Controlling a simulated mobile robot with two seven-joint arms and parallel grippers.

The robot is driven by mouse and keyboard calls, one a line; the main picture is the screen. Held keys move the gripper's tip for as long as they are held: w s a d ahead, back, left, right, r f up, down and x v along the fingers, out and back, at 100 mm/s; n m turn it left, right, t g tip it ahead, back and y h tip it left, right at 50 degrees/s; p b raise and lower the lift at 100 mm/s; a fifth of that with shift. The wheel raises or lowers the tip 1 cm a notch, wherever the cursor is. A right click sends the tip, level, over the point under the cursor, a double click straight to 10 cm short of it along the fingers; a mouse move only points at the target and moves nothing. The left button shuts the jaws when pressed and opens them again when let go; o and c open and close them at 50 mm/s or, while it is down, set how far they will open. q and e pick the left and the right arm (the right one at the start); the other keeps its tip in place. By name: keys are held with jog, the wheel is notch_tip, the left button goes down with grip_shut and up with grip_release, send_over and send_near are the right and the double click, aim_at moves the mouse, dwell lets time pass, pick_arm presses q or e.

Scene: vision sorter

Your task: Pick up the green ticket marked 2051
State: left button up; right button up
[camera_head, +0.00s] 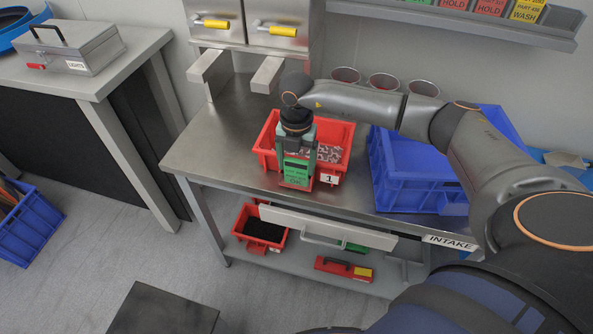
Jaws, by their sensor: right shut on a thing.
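My right gripper (299,150) points down above the front of a red bin on the steel table. It is shut on a green ticket (297,170), which hangs upright in front of the bin's front wall. The ticket has dark print that is too small to read. The red bin (331,179) has a white label with a 1 and holds small grey and reddish pieces. The gripper hides part of the bin. My left gripper is not in view.
A blue crate (403,195) stands right of the red bin. Several green, red and yellow cards (490,8) sit on the wall shelf. A red bin with black contents (264,230) and a red case (344,268) lie below. The table's left part is clear.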

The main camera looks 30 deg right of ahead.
jog(key=c, duration=0.5)
